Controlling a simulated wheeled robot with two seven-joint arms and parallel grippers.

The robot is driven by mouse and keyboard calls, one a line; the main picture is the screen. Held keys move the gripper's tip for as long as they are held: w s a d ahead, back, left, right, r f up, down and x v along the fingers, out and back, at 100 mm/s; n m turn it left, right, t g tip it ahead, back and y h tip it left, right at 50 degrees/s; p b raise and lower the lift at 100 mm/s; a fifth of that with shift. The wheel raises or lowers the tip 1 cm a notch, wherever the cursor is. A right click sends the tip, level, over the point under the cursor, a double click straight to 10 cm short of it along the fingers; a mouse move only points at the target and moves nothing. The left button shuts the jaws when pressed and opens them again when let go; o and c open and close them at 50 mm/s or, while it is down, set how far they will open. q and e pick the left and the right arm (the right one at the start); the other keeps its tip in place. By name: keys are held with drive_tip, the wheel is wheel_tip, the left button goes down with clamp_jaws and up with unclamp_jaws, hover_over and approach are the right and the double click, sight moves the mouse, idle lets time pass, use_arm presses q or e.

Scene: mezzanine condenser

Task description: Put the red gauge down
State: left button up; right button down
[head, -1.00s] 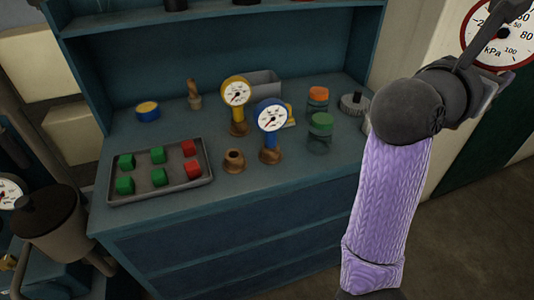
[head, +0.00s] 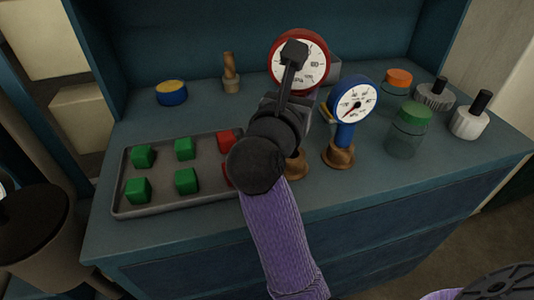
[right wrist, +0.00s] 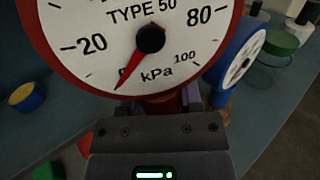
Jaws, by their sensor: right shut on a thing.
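The red gauge (head: 318,62) has a white dial and is upright above the bench in the head view. My right gripper (head: 290,105) is shut on it, in front of the gauge's lower part. In the right wrist view the gauge's dial (right wrist: 130,40) fills the top, with the jaws (right wrist: 155,125) just below it. A wooden stand (head: 296,167) shows partly behind the gripper. I cannot tell whether the gauge's stem touches it. The blue gauge (head: 347,120) stands in its own wooden stand to the right. The yellow gauge is hidden. My left gripper is out of view.
A grey tray (head: 160,206) with green and red blocks lies left of my right arm. Jars with green (head: 408,135) and orange (head: 398,78) lids stand right of the blue gauge. A blue-and-yellow tin (head: 171,93) is at the back left. The bench's front right is clear.

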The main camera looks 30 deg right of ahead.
wheel_tip(320, 180, down, 8)
drive_tip(key=b, duration=0.3)
drive_tip(key=shift+d+r, duration=0.1)
drive_tip(key=shift+r, duration=0.15)
drive_tip(key=shift+s+r, duration=0.1)
drive_tip(key=shift+r, duration=0.05)
drive_tip(key=shift+c, duration=1.4)
unclamp_jaws()
